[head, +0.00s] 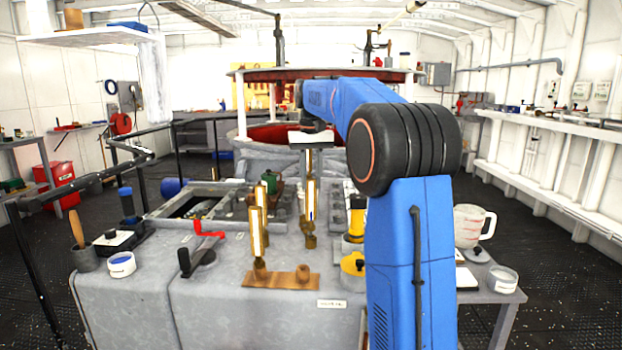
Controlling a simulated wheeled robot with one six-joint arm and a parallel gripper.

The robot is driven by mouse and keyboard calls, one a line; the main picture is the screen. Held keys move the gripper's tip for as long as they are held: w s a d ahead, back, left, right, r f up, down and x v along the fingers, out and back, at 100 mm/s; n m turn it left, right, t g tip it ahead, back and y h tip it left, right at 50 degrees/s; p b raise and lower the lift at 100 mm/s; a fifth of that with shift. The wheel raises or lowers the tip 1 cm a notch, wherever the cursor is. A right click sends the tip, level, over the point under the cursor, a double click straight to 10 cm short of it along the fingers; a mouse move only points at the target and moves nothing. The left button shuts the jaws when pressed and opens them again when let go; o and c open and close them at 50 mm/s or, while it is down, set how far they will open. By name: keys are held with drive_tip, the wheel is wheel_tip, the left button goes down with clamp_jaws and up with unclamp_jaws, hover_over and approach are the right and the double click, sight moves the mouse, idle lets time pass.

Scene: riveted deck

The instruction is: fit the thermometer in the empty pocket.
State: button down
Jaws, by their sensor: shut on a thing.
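A brass-cased thermometer (311,205) with a pale strip down its front hangs upright in my gripper (311,148). My gripper points down and is shut on its top; the fingertips are small and partly hidden. Another brass thermometer (257,234) stands upright at the left of this block. A small brass fitting (304,274), perhaps the empty pocket, shows at the block's right; its opening is too small to make out.
A measuring jug (473,226) stands right of my arm. The bench front between crank and tub is fairly clear.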

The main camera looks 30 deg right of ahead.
drive_tip(key=shift+f, duration=1.2)
idle(0.9)
drive_tip(key=c, duration=1.3)
unclamp_jaws()
drive_tip(key=shift+c, duration=0.2)
wheel_tip(320, 180, up, 17)
drive_tip(key=shift+r, duration=0.2)
drive_tip(key=s+a+f+n+t, duration=0.1)
drive_tip(key=s+a+f, duration=0.5)
drive_tip(key=s, duration=0.4)
drive_tip(key=s+a+f+n+t, duration=0.1)
drive_tip(key=s+a+f+t, duration=0.1)
drive_tip(key=s+a+f, duration=0.6)
drive_tip(key=s+a+f+n+t, duration=0.1)
drive_tip(key=s+a+f, duration=0.1)
drive_tip(key=s+f, duration=0.8)
drive_tip(key=s+a+f+n, duration=0.1)
drive_tip(key=s+a+f, duration=0.1)
drive_tip(key=s+f, duration=0.9)
drive_tip(key=shift+s+a+f+t, duration=0.15)
drive_tip(key=shift+t, duration=0.25)
